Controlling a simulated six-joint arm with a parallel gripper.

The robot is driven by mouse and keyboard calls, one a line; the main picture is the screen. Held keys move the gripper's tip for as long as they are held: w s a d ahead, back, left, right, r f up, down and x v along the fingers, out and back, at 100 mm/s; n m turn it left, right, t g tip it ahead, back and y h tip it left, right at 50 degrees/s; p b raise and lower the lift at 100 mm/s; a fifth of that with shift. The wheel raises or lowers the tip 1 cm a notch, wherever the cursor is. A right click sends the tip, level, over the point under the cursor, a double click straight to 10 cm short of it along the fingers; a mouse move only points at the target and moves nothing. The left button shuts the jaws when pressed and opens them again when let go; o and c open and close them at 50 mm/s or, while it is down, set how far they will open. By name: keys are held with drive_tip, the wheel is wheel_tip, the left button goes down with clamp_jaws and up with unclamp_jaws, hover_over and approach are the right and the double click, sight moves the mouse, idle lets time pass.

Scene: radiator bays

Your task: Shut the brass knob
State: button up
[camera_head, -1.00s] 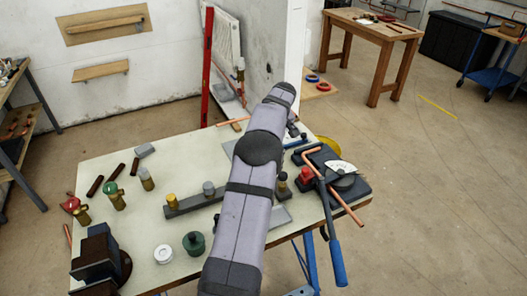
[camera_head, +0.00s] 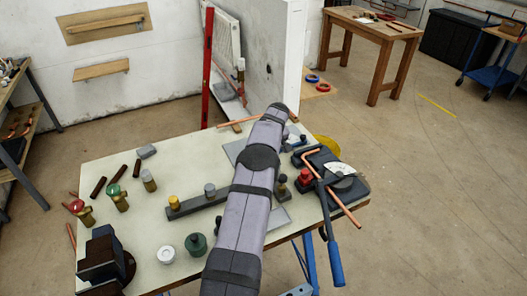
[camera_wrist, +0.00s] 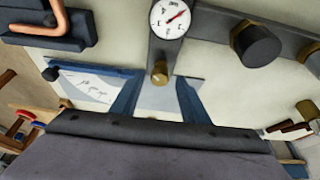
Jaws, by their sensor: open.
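A small brass knob (camera_wrist: 160,72) shows in the wrist view at the end of a grey block, just below a round white gauge (camera_wrist: 170,18) with a red needle. My gripper (camera_wrist: 158,97) is open, its two blue fingers apart, with the knob in view between them; whether they touch it I cannot tell. In the head view my arm covers the fingers and this knob. The grey bar (camera_head: 190,205) runs behind my arm and carries a yellow-topped fitting (camera_head: 173,201) and a grey-topped one (camera_head: 210,189).
A pipe bender (camera_head: 352,187) with copper pipe lies right of my arm. Green (camera_head: 195,244) and white (camera_head: 165,249) round pieces stand near the front; valves (camera_head: 115,198) and a dark vise (camera_head: 102,262) are left. A dark knob (camera_wrist: 255,42) stands beside the gauge.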

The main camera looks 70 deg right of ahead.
drive_tip(key=shift+d+f, duration=0.1)
drive_tip(key=shift+f, duration=0.15)
drive_tip(key=c, duration=1)
drive_tip(key=shift+w+m, duration=0.1)
drive_tip(key=shift+m, duration=0.2)
drive_tip(key=m+g+h+b, duration=0.1)
drive_tip(key=m, duration=0.2)
drive_tip(key=shift+w+b, duration=0.1)
drive_tip(key=shift+b, duration=0.25)
drive_tip(key=m+g, duration=0.1)
drive_tip(key=m, duration=0.1)
drive_tip(key=m+g+b, duration=0.1)
drive_tip(key=m, duration=0.2)
drive_tip(key=shift+w+m+h, duration=0.15)
drive_tip(key=shift+m+h, duration=0.15)
